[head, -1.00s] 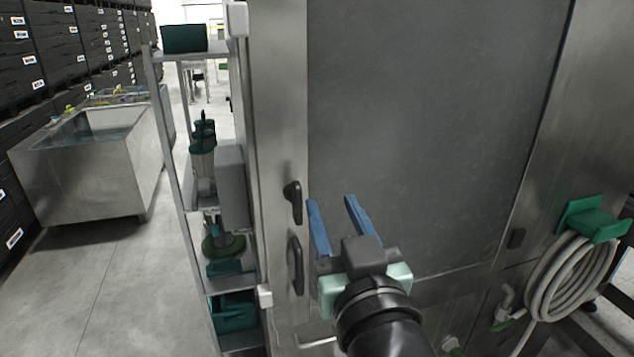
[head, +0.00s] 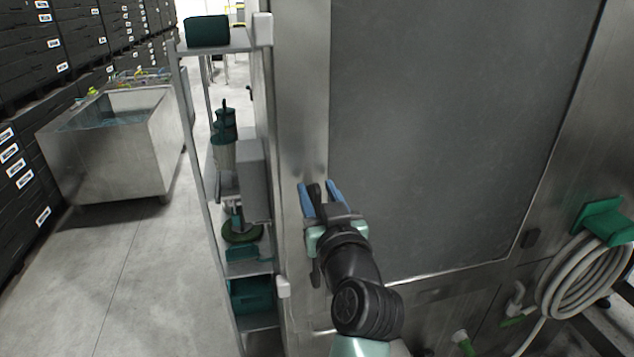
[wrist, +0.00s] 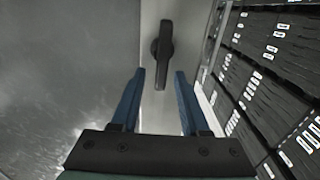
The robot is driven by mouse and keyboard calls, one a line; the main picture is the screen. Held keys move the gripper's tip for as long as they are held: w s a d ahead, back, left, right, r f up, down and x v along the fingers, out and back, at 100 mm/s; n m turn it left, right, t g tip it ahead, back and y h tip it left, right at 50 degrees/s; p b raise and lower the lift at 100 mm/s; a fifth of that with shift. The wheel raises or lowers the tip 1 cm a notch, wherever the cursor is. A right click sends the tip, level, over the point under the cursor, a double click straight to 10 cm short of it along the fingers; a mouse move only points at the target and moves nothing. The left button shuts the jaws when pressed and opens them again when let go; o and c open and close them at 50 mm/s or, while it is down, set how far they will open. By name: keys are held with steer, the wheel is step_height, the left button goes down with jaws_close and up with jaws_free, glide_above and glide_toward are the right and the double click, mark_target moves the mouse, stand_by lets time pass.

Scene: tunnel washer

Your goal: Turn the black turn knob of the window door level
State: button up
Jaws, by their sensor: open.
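The black turn knob (wrist: 163,52) sits on the steel frame of the window door, with its long bar close to upright in the wrist view. In the head view the knob (head: 314,193) shows between the blue fingers, partly hidden by my gripper. My gripper (head: 320,188) is open, with its two blue fingers apart. In the wrist view the gripper (wrist: 158,74) has its fingertips on either side of the line to the knob's lower end, with nothing between them. The window door's dark pane (head: 450,130) is to the right in the head view.
A black pull handle (head: 316,273) is below the knob, partly behind my gripper. A shelf rack with green items (head: 207,32) stands close on the left. A coiled hose (head: 585,280) hangs at the right. A steel tub (head: 120,150) stands farther left on open floor.

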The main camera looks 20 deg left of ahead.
steer(key=shift+w+a, duration=0.3)
steer(key=shift+w, duration=0.05)
jaws_close()
